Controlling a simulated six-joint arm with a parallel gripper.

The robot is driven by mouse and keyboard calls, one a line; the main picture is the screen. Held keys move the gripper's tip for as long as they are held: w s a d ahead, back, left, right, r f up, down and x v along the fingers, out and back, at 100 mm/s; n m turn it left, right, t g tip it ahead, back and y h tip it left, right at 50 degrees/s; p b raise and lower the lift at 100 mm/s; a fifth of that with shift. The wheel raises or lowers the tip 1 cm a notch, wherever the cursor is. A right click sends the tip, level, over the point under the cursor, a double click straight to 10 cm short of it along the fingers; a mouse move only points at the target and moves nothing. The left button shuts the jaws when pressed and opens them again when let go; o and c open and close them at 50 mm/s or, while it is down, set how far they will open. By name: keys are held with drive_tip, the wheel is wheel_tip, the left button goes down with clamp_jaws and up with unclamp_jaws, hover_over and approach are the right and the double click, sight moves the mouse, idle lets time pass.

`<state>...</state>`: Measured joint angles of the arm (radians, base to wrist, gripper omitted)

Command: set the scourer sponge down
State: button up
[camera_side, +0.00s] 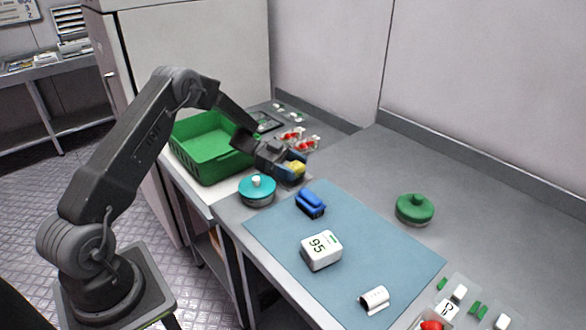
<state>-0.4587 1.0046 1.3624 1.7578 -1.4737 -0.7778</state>
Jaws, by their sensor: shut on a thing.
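My gripper (289,170) is at the upper middle of the side view, shut on the scourer sponge (297,167), a small yellow block. The jaws hide part of the sponge. They are near the back left corner of the blue mat (375,245), behind and right of the teal lidded pot. I cannot tell whether the sponge touches the surface below it.
On the mat are a blue object (310,203), a white block marked 95 (321,250) and a white curved piece (374,299). Nearby stand a teal pot (257,190), a green crate (205,165) and a green lidded pot (415,209). The mat's right part is clear.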

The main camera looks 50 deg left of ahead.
drive_tip(key=shift+f, duration=0.25)
drive_tip(key=shift+f, duration=0.2)
drive_tip(key=o, duration=1)
drive_tip(key=shift+c, duration=0.2)
